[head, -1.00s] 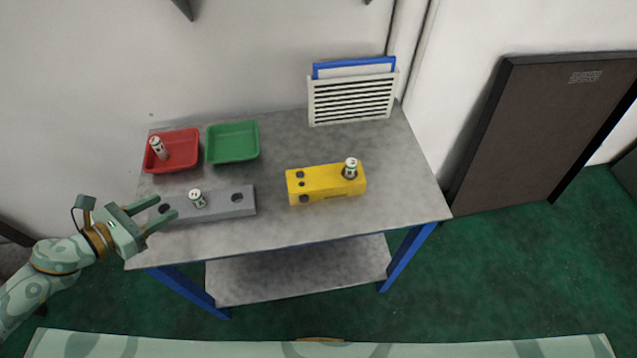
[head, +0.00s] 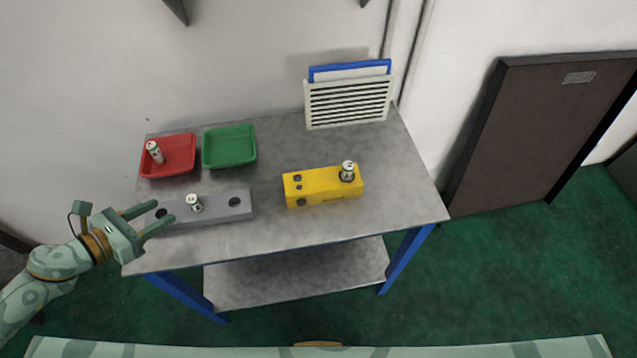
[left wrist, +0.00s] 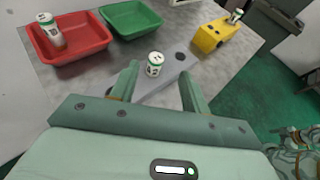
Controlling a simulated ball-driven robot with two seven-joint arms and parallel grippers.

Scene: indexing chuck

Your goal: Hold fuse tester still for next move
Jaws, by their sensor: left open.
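The yellow fuse tester (head: 318,188) sits on the right half of the table, with a small white-and-green can-like fuse (head: 347,171) standing upright at its right end. It also shows in the left wrist view (left wrist: 208,38). My left gripper (head: 152,220) is open and empty at the table's left side, by the left end of the grey block, well apart from the tester. In the left wrist view its two fingers (left wrist: 160,85) point toward a fuse (left wrist: 155,64) standing in the grey block (head: 232,205). My right gripper is not in view.
A red tray (head: 181,148) holds a leaning fuse (head: 154,152). An empty green tray (head: 230,147) stands beside it. A white slatted rack (head: 346,103) with a blue-edged item stands at the back. The table front right is clear.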

